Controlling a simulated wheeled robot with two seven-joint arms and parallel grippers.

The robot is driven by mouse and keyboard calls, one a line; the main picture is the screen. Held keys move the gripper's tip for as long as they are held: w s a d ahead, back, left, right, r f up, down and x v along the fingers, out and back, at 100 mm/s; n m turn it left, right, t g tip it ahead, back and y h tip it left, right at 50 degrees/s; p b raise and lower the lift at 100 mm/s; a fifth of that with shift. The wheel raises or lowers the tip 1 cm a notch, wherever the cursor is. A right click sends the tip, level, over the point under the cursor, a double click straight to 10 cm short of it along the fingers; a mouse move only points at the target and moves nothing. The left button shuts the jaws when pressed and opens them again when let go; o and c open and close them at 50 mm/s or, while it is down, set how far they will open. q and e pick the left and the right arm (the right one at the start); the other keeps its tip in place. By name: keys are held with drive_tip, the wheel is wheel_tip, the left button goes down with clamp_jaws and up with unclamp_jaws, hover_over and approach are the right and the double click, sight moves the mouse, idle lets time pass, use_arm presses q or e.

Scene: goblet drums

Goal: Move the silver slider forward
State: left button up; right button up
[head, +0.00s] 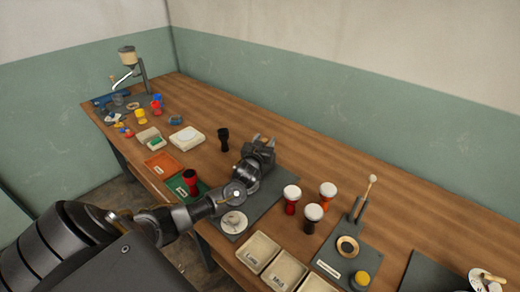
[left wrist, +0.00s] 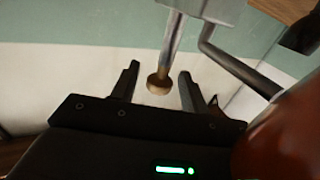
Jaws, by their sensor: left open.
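My left gripper (head: 264,142) is over the dark grey mat in the middle of the table in the head view. In the left wrist view its two fingers (left wrist: 160,72) stand apart, with nothing clamped between them. A silver rod (left wrist: 173,38) with a round brownish end (left wrist: 159,83) comes down from a grey block (left wrist: 205,8) and shows between the fingers, apart from both. I cannot tell for sure whether this rod is the silver slider. In the head view my gripper and arm hide what is at this spot. My right gripper is not in view.
White-topped goblet drums (head: 313,212) stand right of my gripper. A black goblet (head: 223,138) and a dark red one (head: 190,182) stand to its left. Beige trays (head: 258,251) line the front edge. A dark bent bar (left wrist: 232,66) and a reddish-brown shape (left wrist: 288,140) are close by my wrist.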

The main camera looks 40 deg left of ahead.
use_arm(q)
drive_tip(key=b+v, duration=0.1)
drive_tip(key=v, duration=0.8)
drive_tip(key=shift+s, duration=0.3)
